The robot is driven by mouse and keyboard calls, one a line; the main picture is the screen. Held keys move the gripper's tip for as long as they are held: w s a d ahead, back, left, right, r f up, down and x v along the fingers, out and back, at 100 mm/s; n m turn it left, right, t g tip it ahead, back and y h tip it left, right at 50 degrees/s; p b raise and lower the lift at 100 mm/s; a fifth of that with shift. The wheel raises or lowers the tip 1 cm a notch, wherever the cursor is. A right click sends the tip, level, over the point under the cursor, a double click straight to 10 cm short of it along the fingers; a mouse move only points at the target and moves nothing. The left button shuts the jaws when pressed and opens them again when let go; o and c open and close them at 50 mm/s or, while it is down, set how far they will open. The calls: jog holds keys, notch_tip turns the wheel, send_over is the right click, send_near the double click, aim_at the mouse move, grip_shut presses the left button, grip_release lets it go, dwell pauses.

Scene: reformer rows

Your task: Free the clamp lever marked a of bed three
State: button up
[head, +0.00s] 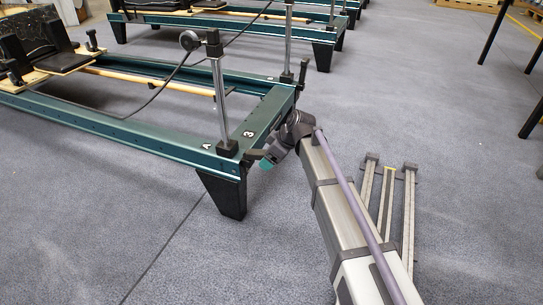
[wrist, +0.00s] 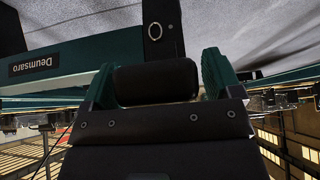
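Bed three (head: 262,118) is a dark green frame marked "A" and "3" at its near corner. A chrome post rises from a black clamp base (head: 228,149) beside the "A". The black clamp lever (head: 254,154) sticks out from that corner towards my gripper (head: 269,157). In the wrist view, my gripper (wrist: 160,80) has its teal fingers on either side of a black rounded piece (wrist: 155,84), which looks like the lever's end. The piece nearly fills the gap; whether both fingers press on it I cannot tell.
A second chrome post (head: 288,40) with a black clamp (head: 287,77) stands at the frame's other corner. A black leg (head: 225,197) supports the near corner. Another green bed (head: 240,22) lies behind. Grey floor (head: 90,235) is free at the front left.

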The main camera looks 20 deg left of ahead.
jog(key=shift+o, duration=0.2)
jog(key=shift+d, duration=0.1)
jog(key=p+v, duration=0.9)
jog(key=v, duration=0.1)
jog(key=shift+d+r, duration=0.15)
jog(key=shift+r, duration=0.2)
